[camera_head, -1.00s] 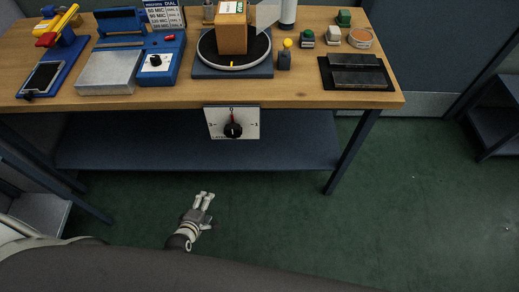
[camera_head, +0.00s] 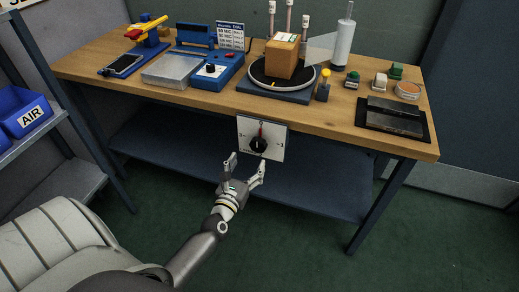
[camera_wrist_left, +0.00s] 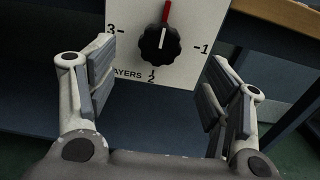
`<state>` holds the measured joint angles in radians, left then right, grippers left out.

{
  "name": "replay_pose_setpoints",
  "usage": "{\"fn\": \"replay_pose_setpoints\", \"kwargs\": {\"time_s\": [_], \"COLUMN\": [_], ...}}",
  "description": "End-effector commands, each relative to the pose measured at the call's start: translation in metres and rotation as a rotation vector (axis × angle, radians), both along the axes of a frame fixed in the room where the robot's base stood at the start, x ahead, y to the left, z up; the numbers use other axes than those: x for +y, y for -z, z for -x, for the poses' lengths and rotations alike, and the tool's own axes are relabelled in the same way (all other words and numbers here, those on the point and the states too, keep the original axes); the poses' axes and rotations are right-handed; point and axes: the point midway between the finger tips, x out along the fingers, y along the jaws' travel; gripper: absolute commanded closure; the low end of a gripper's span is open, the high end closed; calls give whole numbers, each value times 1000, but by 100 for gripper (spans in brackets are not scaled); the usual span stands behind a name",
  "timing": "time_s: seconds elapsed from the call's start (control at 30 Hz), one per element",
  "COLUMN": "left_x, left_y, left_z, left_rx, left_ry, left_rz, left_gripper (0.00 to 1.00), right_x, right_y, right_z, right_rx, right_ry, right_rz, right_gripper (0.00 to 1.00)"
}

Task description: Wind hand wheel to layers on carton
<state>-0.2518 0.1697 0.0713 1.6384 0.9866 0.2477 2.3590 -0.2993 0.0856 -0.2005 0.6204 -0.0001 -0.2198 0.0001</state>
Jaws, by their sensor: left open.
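The hand wheel is a black knurled knob (camera_head: 259,145) on a white plate (camera_head: 275,152) fixed to the table's front edge. In the left wrist view the plate reads 3, 1, 2 and partly "LAYERS", and the red pointer above the knob (camera_wrist_left: 160,44) points up. A brown carton (camera_head: 281,60) stands on the round turntable (camera_head: 300,85); the text on its top label is too small to read. My left gripper (camera_head: 246,163) is open and empty, just below and in front of the knob, its fingers spread to either side, apart from it. My right gripper is not in view.
The wooden table (camera_head: 205,100) carries a blue machine with a small black dial (camera_head: 210,69), a sign card (camera_head: 230,36), a yellow-topped button post (camera_head: 323,86) and a black tray (camera_head: 420,130). A shelf with blue bins (camera_head: 22,112) stands left. A blue lower shelf (camera_head: 315,188) lies under the tabletop.

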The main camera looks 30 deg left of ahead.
Motion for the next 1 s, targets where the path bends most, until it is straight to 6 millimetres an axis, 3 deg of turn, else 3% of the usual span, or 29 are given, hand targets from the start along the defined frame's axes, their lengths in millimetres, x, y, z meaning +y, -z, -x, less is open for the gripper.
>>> {"fn": "replay_pose_setpoints", "kwargs": {"time_s": [0.2, 0.5, 1.0], "left_x": [9, 18, 20], "left_y": [-2, 0, 0], "left_z": [-38, -76, -86], "left_rx": [-1, 1, 2], "left_ry": [-1, 1, 1], "left_rz": [-2, -3, -4], "left_gripper": [27, 27, 30], "right_x": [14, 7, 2], "right_y": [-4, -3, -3], "right_z": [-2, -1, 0], "right_rx": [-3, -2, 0], "right_ry": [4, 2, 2], "right_rz": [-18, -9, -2], "right_gripper": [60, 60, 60]}}
